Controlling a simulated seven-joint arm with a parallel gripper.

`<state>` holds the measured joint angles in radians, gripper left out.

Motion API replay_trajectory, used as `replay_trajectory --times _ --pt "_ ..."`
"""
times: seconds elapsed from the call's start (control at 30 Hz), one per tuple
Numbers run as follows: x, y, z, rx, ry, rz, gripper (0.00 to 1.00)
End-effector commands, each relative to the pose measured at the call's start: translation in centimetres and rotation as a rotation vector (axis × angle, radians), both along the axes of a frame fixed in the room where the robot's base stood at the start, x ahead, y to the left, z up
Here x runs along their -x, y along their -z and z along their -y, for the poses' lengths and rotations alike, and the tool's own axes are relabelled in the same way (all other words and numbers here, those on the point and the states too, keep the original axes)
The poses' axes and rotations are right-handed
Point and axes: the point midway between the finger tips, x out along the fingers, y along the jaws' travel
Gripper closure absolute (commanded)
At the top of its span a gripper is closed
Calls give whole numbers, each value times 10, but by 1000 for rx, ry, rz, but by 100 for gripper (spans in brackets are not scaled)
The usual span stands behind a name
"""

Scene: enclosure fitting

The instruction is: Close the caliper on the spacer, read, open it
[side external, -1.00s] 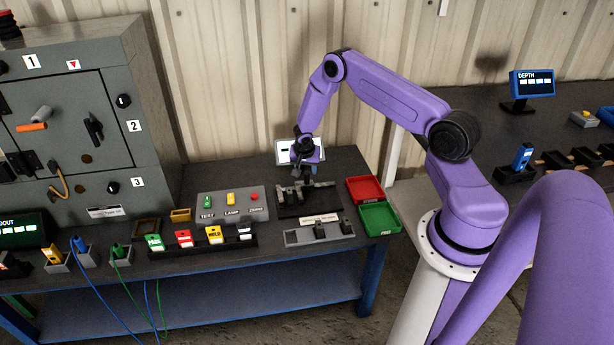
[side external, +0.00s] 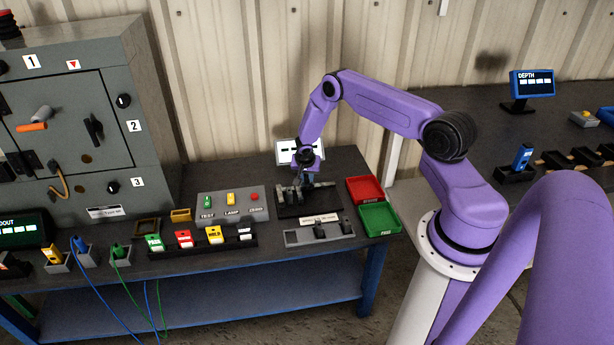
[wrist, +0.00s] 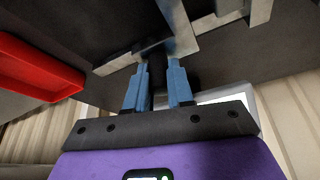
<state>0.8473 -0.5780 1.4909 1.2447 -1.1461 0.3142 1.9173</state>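The caliper (side external: 292,196) is a grey metal tool on a black base on the bench, below my gripper. In the wrist view its pale metal beam and jaws (wrist: 185,42) cross the top. My gripper (side external: 305,183) points down at the caliper. In the wrist view its two blue fingers (wrist: 158,72) stand on either side of a dark upright knob (wrist: 157,68), with little or no gap. I cannot tell whether they press on it. I cannot make out the spacer. A small white display (side external: 287,148) stands behind the caliper, partly hidden by my gripper; its reading is not legible.
A red tray (side external: 366,189) and a green tray (side external: 379,219) lie right of the caliper. A grey plate with dark knobs (side external: 319,232) lies in front. A button panel (side external: 232,203) and a row of coloured tags (side external: 200,240) are to the left.

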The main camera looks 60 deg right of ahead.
Motion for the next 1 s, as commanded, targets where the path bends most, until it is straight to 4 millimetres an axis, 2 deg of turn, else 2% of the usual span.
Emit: replay_trajectory --times 0.17,0.5,0.83,0.87,0.9,1.0 --pt "-1 0 -1 0 0 -1 100" --pt "-28 0 -27 2 -2 1 100" --pt "-34 -1 -34 -2 -14 10 100" --pt "-34 -2 -34 -2 -14 10 68" --pt "-34 -2 -34 -1 -14 9 54" --pt "-33 -1 -34 -1 -13 7 52"
